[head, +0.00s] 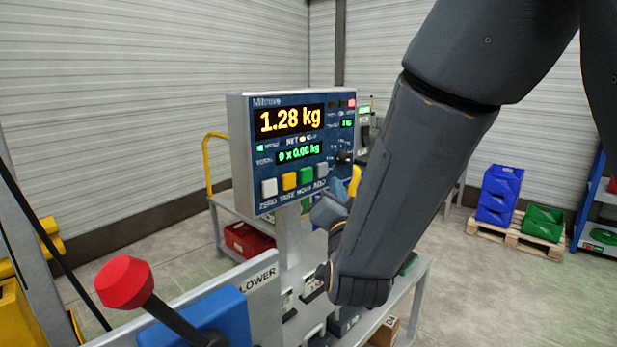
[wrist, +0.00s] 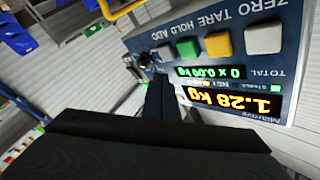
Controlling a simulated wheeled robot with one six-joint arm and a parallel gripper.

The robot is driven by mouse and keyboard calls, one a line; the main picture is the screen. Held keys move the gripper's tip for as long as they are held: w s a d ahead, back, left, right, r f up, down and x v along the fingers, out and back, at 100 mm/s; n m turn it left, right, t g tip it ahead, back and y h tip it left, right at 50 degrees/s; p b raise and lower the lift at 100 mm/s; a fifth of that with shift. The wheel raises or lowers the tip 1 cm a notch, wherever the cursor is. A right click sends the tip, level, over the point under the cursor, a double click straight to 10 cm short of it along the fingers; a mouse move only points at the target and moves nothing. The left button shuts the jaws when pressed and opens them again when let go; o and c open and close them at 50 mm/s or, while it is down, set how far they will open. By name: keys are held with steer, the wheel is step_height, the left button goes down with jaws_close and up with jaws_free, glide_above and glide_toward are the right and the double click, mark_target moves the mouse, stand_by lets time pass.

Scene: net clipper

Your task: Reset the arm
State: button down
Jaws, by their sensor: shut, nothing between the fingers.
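The display is a blue panel reading 1.28 kg, with 0 x 0.00 kg below. Its white, yellow, green and grey buttons run along the bottom. In the wrist view the display (wrist: 225,60) appears upside down, with the buttons at the top. My gripper (wrist: 160,88) shows there as dark fingers, shut and empty, their tips overlapping the panel's edge near a black knob (wrist: 146,60). I cannot tell whether they touch it.
A red-knobbed lever (head: 124,282) stands at the front left, beside a plate marked LOWER (head: 258,279). A bench with a red bin (head: 248,239) is behind the display. Blue crates (head: 499,193) and green crates (head: 543,222) sit on a pallet at the right. Floor there is open.

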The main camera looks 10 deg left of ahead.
steer(key=s+d+f+n+g+h, duration=0.25)
steer(key=d+f+g, duration=0.55)
steer(key=d+f, duration=0.55)
steer(key=s+d+f+n+g+h, duration=0.1)
steer(key=s+d+f+g, duration=0.3)
steer(key=s+d, duration=0.3)
steer(key=s+d+f+n+g+h, duration=0.1)
steer(key=s+d+f+g, duration=0.2)
steer(key=s, duration=0.8)
steer(key=d+g, duration=0.2)
steer(key=d, duration=0.2)
steer(key=shift+s+d+f+g, duration=0.3)
steer(key=shift+s+f+g, duration=0.05)
steer(key=shift+f+g, duration=0.05)
